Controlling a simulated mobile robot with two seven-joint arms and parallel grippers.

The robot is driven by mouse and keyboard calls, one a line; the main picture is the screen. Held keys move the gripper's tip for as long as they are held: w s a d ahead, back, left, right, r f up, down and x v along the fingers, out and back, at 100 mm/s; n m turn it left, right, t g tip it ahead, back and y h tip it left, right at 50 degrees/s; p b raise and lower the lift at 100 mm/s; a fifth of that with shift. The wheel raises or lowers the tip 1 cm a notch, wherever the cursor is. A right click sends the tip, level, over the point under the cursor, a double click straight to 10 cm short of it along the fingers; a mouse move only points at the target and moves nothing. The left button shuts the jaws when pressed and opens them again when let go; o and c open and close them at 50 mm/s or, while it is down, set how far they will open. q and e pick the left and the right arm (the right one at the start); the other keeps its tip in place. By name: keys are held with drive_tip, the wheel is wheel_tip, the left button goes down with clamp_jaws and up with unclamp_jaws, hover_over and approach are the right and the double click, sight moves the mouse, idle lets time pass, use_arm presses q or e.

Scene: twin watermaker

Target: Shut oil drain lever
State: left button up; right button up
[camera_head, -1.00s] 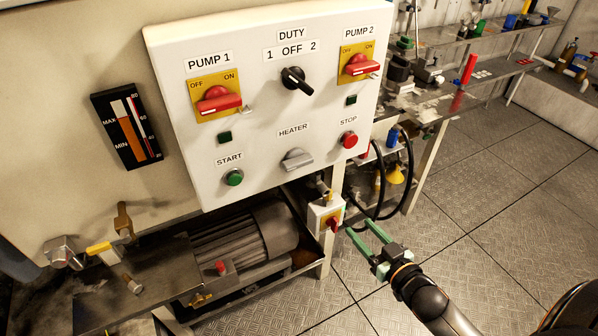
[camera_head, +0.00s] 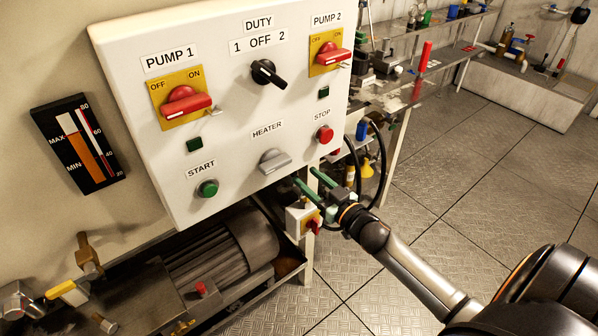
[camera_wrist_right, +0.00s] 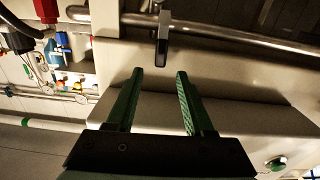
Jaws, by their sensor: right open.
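A valve lever with a yellow handle (camera_head: 67,290) sits on pipework at the lower left of the head view, and a brass lever or fitting (camera_head: 88,255) stands above it. No label shows which is the oil drain lever. My right gripper (camera_head: 308,176) is open and empty, below the lower right part of the control panel and well to the right of these levers. In the right wrist view its two green fingers (camera_wrist_right: 159,72) are apart with nothing between them. A hanging dark metal piece (camera_wrist_right: 163,40) lies beyond the fingertips. My left gripper is not in view.
The white control panel (camera_head: 225,50) with switches and buttons overhangs a motor (camera_head: 225,255). A small box with a red and yellow switch (camera_head: 303,222) is just below my right gripper. Black hoses (camera_head: 380,165) hang behind it. The floor (camera_head: 440,190) at right is clear.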

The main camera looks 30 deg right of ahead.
drive_tip(key=w, duration=0.4)
drive_tip(key=shift+w+a, duration=0.15)
clamp_jaws()
idle(0.4)
idle(1.0)
